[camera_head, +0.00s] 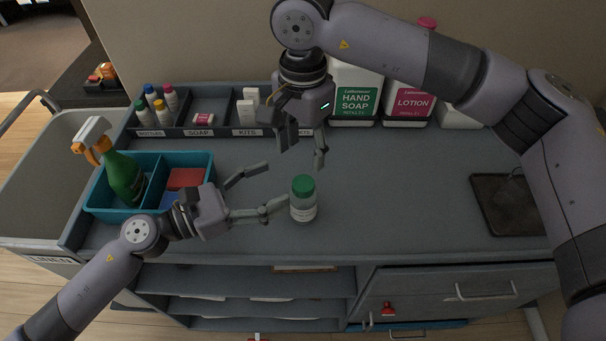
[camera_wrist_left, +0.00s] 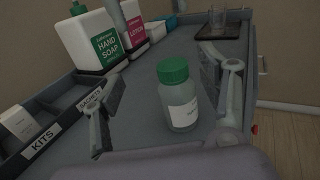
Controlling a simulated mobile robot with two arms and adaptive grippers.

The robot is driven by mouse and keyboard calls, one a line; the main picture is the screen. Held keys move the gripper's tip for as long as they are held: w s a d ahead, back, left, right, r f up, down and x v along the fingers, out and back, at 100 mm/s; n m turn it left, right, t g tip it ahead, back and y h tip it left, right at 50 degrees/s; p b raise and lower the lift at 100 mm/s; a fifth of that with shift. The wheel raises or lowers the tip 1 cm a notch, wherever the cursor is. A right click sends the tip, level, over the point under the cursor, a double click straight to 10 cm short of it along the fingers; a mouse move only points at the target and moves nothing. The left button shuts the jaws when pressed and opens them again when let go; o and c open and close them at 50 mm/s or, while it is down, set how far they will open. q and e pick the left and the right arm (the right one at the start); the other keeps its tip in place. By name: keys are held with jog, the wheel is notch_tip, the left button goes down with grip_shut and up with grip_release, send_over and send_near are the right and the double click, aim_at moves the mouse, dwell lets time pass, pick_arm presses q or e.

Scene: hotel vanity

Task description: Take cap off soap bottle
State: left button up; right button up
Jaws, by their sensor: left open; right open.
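A small clear bottle (camera_head: 303,207) with a white label stands upright on the grey cart top. Its green cap (camera_head: 303,185) is on it. In the left wrist view the bottle (camera_wrist_left: 182,108) with its green cap (camera_wrist_left: 173,70) stands between my left gripper's spread fingers. My left gripper (camera_head: 262,190) is open, just left of the bottle, with one finger close to its side. My right gripper (camera_head: 302,150) is open and empty, pointing down above and behind the bottle, apart from the cap.
A teal caddy (camera_head: 98,196) with a green spray bottle (camera_head: 123,175) stands at left. A compartment tray (camera_head: 222,131) lies along the back. Large hand soap (camera_head: 354,98) and lotion (camera_head: 410,101) bottles stand behind. A dark tray (camera_head: 487,205) is at right; the cart top between is clear.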

aim_at(292, 205)
jog(key=shift+r, duration=0.2)
pick_arm(q)
jog(key=s+f, duration=0.2)
jog(key=f, duration=0.1)
jog(key=shift+f, duration=0.15)
pick_arm(e)
jog(key=shift+s+r, duration=0.2)
jog(key=shift+s, duration=0.35)
jog(key=shift+s+r, duration=0.15)
jog(key=shift+s, duration=0.35)
pick_arm(q)
jog(key=f, duration=0.3)
jog(key=shift+w+f, duration=0.3)
jog(key=shift+f, duration=0.05)
pick_arm(e)
jog(key=shift+w+f, duration=0.15)
jog(key=shift+w, duration=0.2)
pick_arm(q)
jog(key=x, duration=0.7)
jog(key=shift+w+d+f, duration=0.1)
jog(key=shift+w+d, duration=0.05)
jog(key=shift+d, duration=0.15)
pick_arm(e)
jog(key=shift+w, duration=0.1)
pick_arm(q)
jog(key=shift+c, duration=0.4)
grip_shut()
